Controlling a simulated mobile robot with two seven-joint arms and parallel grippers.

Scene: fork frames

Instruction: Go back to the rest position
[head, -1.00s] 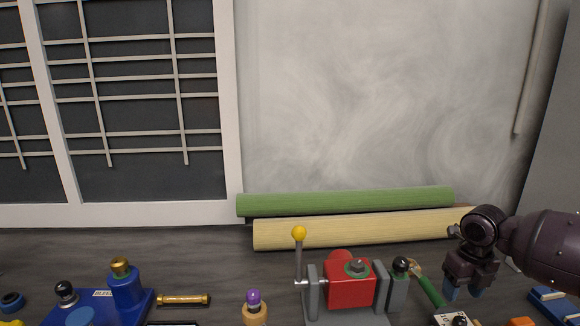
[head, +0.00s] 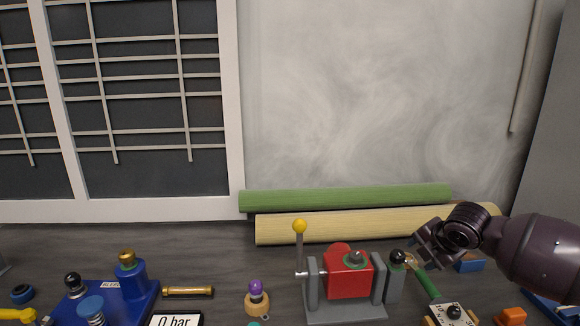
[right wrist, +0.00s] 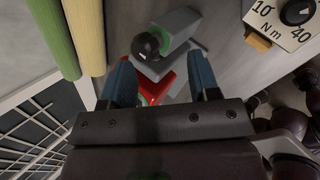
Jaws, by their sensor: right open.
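My right gripper (head: 427,250) is at the right of the head view, above the bench and beside the red-and-grey vise (head: 348,275). Its fingers point left toward the vise's right end. In the right wrist view its two blue fingers (right wrist: 162,78) stand apart with nothing held between them. Beyond them in that view are the vise's black knob (right wrist: 147,45) and red body (right wrist: 155,88). My left gripper is not in view.
A green-handled tool (head: 427,284) and a white dial plate (head: 452,314) lie below the right gripper. Green (head: 345,197) and cream (head: 340,228) rolls lie along the wall.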

